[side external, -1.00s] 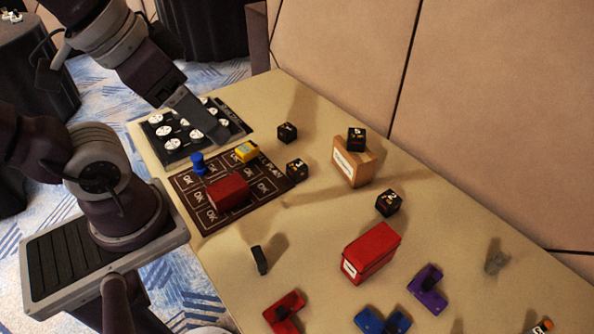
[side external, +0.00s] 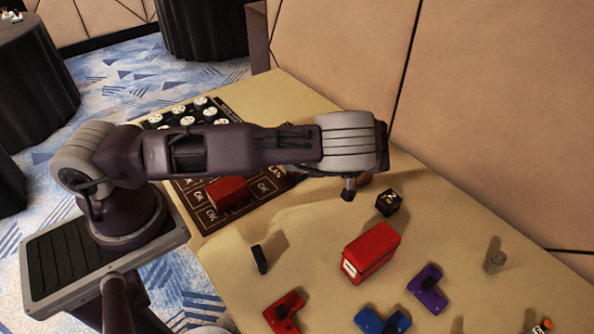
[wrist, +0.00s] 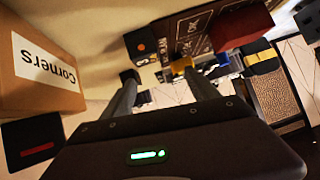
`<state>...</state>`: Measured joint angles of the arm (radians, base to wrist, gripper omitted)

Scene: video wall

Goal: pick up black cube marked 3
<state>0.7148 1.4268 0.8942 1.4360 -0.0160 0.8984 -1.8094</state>
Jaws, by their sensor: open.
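In the wrist view a black cube (wrist: 140,46) with an orange mark and what looks like a 3 lies beside the dark OK board (wrist: 190,32). My gripper (wrist: 158,74) is open and empty, with its two fingers apart. The cube shows beyond the fingertips, nearer the left one, and appears apart from them. In the side view my arm hides this cube and most of my gripper. Another black cube (side external: 388,203), marked 2, stands on the table right of my wrist.
A cardboard box labelled Corners (wrist: 40,70) stands close on the left in the wrist view, with a dark block (wrist: 32,142) below it. A red block (side external: 229,193) is on the board. A red box (side external: 371,252) and coloured pieces lie nearer the front.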

